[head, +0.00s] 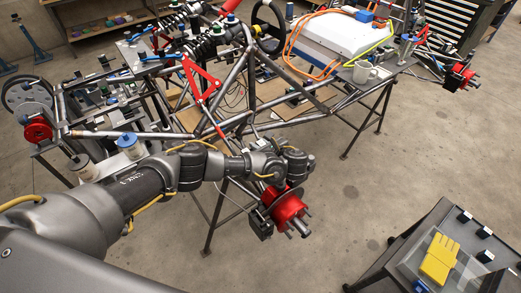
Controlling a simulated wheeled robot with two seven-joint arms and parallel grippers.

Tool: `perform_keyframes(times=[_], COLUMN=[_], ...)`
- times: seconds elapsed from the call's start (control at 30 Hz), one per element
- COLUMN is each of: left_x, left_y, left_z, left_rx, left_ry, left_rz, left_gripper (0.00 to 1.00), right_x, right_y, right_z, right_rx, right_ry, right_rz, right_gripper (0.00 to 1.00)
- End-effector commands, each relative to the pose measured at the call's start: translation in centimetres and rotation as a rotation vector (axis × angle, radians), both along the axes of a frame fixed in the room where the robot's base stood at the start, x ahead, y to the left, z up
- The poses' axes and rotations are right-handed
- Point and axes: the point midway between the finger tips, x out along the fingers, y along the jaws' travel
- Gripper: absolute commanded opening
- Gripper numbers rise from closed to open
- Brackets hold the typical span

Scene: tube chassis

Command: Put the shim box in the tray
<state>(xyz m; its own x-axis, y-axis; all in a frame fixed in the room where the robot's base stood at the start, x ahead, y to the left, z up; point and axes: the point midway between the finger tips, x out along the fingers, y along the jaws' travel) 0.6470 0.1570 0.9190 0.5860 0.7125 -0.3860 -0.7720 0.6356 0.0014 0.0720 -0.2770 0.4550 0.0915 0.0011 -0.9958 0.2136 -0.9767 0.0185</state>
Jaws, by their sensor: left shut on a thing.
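My left arm comes in from the lower left and crosses in front of the tube chassis. Its wrist and left gripper (297,163) are at the middle of the view, just above a red wheel hub (289,208). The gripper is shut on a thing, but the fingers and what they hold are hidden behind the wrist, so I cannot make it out. I cannot pick out the shim box for certain. A shallow grey tray (345,73) at the chassis's right side has a light mug (363,72) at it. My right gripper is out of view.
A dark cart (408,243) at the lower right bears yellow gloves (439,259) and several small black blocks. Chassis tubes (235,85), a red wishbone (203,80) and a steering wheel (268,17) stand behind my arm. The concrete floor between chassis and cart is clear.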

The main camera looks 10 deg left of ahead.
Motion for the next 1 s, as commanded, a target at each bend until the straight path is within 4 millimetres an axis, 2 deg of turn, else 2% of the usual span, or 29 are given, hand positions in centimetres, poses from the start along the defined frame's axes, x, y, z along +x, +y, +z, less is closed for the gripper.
perform_keyframes(times=[0.37,0.4,0.53,0.87,1.0], left_x=[0.0,0.0,0.1,0.1,-0.7], left_y=[-0.1,-0.1,-0.1,-0.1,-1.2], left_z=[-0.3,-0.3,-0.3,0.0,0.4], left_rx=[0.000,0.000,0.000,-0.001,-0.003], left_ry=[0.000,0.000,0.000,-0.001,0.000], left_rz=[-0.001,-0.001,-0.003,-0.003,-0.005], left_gripper=[0.02,0.29,0.46,0.47,0.47], right_x=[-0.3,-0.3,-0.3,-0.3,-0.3], right_y=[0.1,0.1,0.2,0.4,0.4], right_z=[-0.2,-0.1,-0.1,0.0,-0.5], right_rx=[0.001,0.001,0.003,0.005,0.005], right_ry=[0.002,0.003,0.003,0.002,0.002], right_rz=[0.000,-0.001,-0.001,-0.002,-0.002], right_gripper=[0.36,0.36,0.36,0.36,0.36])
